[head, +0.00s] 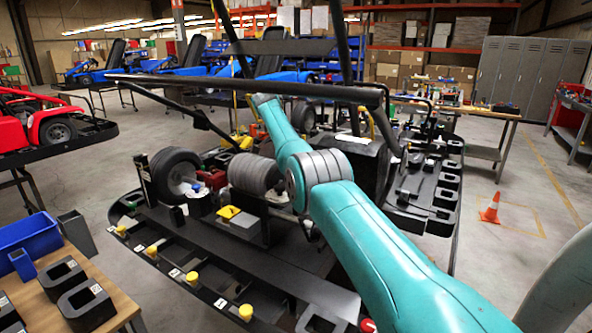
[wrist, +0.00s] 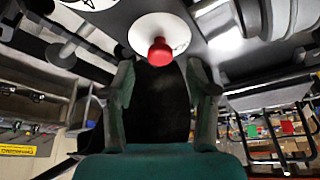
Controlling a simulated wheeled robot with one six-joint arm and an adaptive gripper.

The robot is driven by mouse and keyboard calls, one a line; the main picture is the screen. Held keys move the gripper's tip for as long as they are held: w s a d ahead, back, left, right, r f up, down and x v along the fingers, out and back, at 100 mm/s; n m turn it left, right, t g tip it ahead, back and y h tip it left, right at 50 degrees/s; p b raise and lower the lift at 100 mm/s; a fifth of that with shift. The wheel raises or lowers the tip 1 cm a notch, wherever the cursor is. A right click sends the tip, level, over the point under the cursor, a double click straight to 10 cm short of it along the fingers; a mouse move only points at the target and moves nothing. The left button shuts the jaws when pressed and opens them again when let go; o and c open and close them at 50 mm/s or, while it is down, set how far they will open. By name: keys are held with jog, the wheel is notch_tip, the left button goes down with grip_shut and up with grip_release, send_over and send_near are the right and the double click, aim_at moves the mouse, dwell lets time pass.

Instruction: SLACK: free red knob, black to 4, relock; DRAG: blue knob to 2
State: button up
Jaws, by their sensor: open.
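In the wrist view a red knob (wrist: 160,52) sits on a round white disc (wrist: 150,32) on a dark panel. My gripper (wrist: 163,78) is open. Its two fingers stand apart below the knob in that picture, one to each side of it, with nothing held between them. I cannot tell whether they touch anything. In the head view my arm hides my gripper. A small red knob-like piece (head: 368,325) shows at the bottom edge there; I cannot tell whether it is the same knob. I cannot make out the black knob, the blue knob or the SLACK and DRAG markings.
A black kart frame with a bar across it (head: 250,87) fills the middle. Several yellow knobs (head: 192,278) line its front edge. A wooden table with black holders (head: 88,303) and a blue bin (head: 28,240) stands at left. Floor near the orange cone (head: 490,208) is clear.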

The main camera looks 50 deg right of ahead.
jog(key=shift+v, duration=0.9)
jog(key=w+a, duration=0.6)
jog(key=a, duration=0.4)
jog(key=shift+a, duration=0.15)
